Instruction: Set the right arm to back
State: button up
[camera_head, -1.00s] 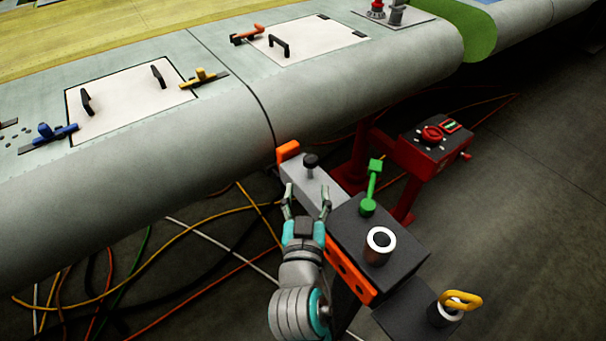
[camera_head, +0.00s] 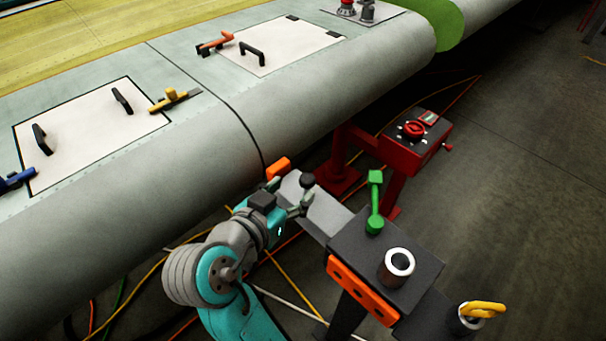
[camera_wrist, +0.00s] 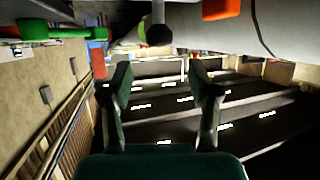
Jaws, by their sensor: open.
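A grey arm (camera_head: 328,214) reaches from the dark jig block (camera_head: 375,245) toward the wing's front edge. It has an orange end (camera_head: 278,169) and an upright black-topped knob (camera_head: 307,181). My gripper (camera_head: 300,203) is open beside the knob, just left of and below it in the head view. In the wrist view my open gripper (camera_wrist: 164,78) has nothing between its fingers. The black knob (camera_wrist: 159,35) shows beyond the fingertips, roughly midway between them, with the orange end (camera_wrist: 220,8) to its right. I cannot tell whether a finger touches the knob.
A green lever (camera_head: 375,200) stands on the block, with a metal sleeve (camera_head: 396,267) and a yellow ring (camera_head: 484,309) nearby. A red control box (camera_head: 418,137) stands behind. The wing's rounded edge (camera_head: 190,185) borders the left. Cables lie on the floor below.

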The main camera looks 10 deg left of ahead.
aim_at(307, 178)
jog(key=x, duration=0.7)
jog(key=shift+w+d+f, duration=0.1)
jog(key=shift+w+d, duration=0.05)
jog(key=shift+w, duration=0.15)
grip_shut()
